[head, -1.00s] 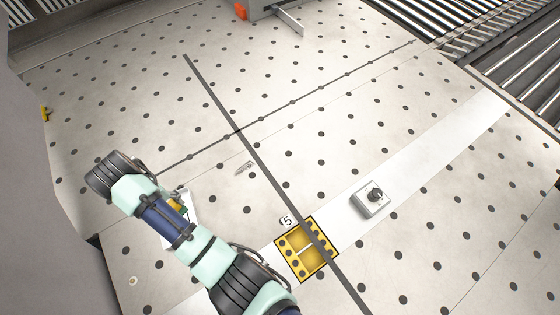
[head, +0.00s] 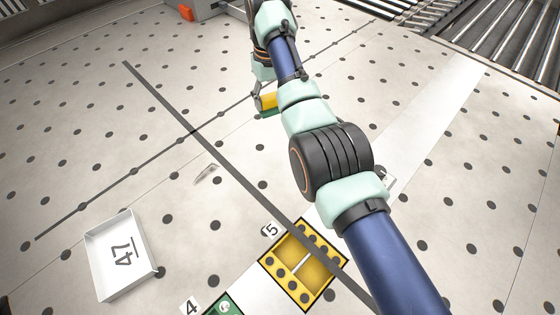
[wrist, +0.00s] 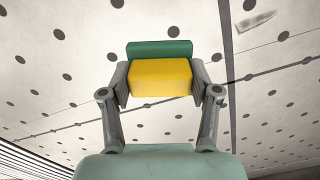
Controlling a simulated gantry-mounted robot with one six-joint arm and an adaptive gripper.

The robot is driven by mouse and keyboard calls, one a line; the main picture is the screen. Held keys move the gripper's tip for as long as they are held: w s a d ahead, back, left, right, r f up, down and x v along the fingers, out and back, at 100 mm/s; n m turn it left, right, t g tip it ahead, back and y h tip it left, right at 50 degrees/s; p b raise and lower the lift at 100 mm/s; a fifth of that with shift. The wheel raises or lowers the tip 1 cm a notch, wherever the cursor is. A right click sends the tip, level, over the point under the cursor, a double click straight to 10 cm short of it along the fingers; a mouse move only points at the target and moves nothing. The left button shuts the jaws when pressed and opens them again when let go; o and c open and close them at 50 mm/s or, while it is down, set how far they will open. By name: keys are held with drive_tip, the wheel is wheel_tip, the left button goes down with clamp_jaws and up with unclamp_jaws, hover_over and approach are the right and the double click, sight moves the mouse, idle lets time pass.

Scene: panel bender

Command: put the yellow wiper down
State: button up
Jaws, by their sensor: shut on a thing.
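The yellow wiper (wrist: 161,78) is a yellow block with a green layer along one face. In the wrist view it sits between the two fingers of my gripper (wrist: 162,85), which is shut on it. In the head view the wiper (head: 268,101) shows small, with its green side downward, near the dark line across the perforated table (head: 100,140). My arm hides part of the gripper there. I cannot tell whether the wiper touches the table.
A yellow compartment tray (head: 291,281) by label 5 and a green piece (head: 225,304) by label 4 lie at the front. A small metal piece (head: 206,173) lies left of the long dark strip. Rollers (head: 520,50) are at the upper right.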

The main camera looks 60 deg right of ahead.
drive_tip(key=shift+s+d+m, duration=0.3)
drive_tip(key=shift+s+d, duration=0.85)
drive_tip(key=shift+d, duration=0.05)
wheel_tip(320, 180, down, 20)
drive_tip(key=b, duration=0.4)
drive_tip(key=shift+a+f, duration=0.1)
drive_tip(key=shift+f, duration=0.1)
drive_tip(key=o, duration=1.3)
wheel_tip(320, 180, up, 12)
drive_tip(key=p, duration=0.2)
drive_tip(key=shift+r+p, duration=0.15)
drive_tip(key=shift+p, duration=0.15)
drive_tip(key=shift+w, duration=0.15)
